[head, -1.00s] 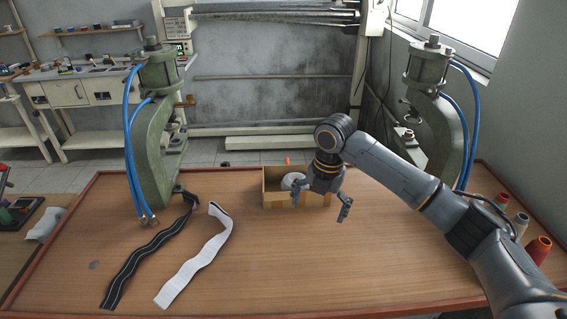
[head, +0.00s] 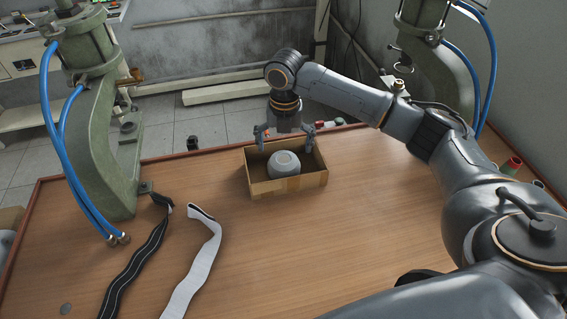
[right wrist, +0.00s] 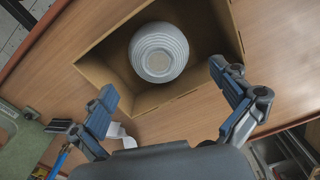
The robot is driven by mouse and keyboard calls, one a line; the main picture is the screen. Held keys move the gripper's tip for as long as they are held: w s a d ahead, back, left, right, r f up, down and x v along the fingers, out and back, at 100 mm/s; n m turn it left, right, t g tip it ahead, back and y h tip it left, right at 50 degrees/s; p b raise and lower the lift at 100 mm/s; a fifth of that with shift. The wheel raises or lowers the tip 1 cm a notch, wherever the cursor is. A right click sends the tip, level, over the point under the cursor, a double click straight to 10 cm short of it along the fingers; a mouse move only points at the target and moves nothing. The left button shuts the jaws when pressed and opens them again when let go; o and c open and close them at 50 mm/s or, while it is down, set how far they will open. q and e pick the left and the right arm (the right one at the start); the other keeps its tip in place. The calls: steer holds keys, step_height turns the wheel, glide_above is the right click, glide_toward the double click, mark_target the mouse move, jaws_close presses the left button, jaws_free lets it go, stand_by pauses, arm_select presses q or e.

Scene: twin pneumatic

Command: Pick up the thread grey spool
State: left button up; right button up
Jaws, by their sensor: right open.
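The grey thread spool (head: 284,164) stands inside an open cardboard box (head: 290,187) on the wooden table. In the right wrist view the spool (right wrist: 158,52) shows ridged grey sides and a pale round top. My left gripper is not in view.
Green presses (head: 100,140) and (head: 425,60) with blue hoses stand left and right on the table. A black strap (head: 140,257) and a white strap (head: 195,262) lie left of the box. Bare table (head: 330,250) lies in front of the box.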

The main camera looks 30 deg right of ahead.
mark_target(284, 158)
steer(key=shift+w+f, duration=0.15)
steer(key=shift+f, duration=1.05)
step_height(284, 158, down, 4)
steer(key=shift+f+p, duration=0.15)
steer(key=shift+p, duration=1)
steer(key=shift+w+f, duration=0.1)
steer(key=shift+f, duration=0.2)
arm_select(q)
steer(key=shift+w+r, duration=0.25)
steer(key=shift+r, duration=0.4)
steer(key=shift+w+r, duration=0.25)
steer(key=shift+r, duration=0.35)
arm_select(e)
steer(key=c, duration=1.2)
